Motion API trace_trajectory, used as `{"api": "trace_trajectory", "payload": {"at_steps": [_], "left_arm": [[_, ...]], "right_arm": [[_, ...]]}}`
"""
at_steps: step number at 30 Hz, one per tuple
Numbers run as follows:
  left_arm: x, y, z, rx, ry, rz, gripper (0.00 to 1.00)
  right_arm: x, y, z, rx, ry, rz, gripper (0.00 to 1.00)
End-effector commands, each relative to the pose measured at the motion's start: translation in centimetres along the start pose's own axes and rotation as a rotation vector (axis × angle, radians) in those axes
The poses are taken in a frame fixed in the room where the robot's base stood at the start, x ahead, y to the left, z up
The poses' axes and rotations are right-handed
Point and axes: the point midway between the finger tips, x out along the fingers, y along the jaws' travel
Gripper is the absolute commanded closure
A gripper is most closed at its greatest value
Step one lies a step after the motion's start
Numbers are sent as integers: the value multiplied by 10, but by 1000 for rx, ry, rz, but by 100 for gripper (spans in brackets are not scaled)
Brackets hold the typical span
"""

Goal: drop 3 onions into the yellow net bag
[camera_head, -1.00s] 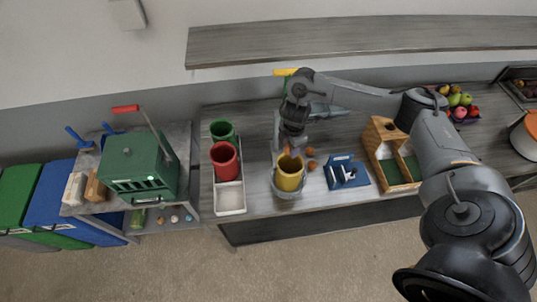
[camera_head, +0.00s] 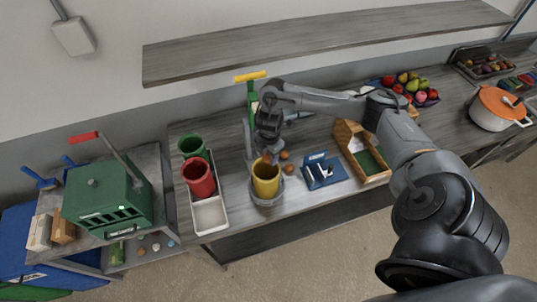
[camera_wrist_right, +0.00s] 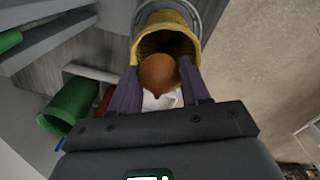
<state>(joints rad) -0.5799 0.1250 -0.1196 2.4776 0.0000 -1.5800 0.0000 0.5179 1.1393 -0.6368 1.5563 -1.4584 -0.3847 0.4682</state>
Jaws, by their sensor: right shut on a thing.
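The yellow net bag (camera_head: 265,181) stands open in a grey round holder (camera_head: 268,199) on the counter; it also shows in the right wrist view (camera_wrist_right: 149,42). My right gripper (camera_head: 268,154) is at the bag's back rim, pointing down. In the right wrist view my right gripper (camera_wrist_right: 160,84) is shut on a brown onion (camera_wrist_right: 158,72), held over the bag's mouth. Two more onions lie on the counter just right of the bag, one onion (camera_head: 284,155) behind the other onion (camera_head: 289,168). The bag's inside is dark. My left gripper is not in view.
A red bag (camera_head: 198,178) and a green bag (camera_head: 192,147) stand left, by a white tray (camera_head: 210,217). A blue holder (camera_head: 323,172) and a wooden box (camera_head: 362,152) stand right.

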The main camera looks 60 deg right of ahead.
Motion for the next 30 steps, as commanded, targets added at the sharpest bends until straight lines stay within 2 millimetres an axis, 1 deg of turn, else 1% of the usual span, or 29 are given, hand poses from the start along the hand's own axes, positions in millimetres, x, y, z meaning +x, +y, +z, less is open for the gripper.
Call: {"api": "trace_trajectory", "payload": {"at_steps": [3, 11, 12, 17, 18, 26, 30], "left_arm": [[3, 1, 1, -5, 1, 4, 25], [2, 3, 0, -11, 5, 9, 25], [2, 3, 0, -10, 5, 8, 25], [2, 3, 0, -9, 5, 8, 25], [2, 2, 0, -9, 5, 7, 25], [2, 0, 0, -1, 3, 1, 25], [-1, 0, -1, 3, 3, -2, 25]], "right_arm": [[3, 0, 0, 0, 0, 1, 83], [3, 0, 0, 0, 0, 0, 83], [3, 0, 0, 0, 0, 0, 50], [3, 0, 0, 0, 0, 0, 26], [3, 0, 0, 0, 0, 0, 24], [2, 0, 0, 0, 0, 0, 24], [-5, 1, 0, -1, 0, 2, 24]]}}
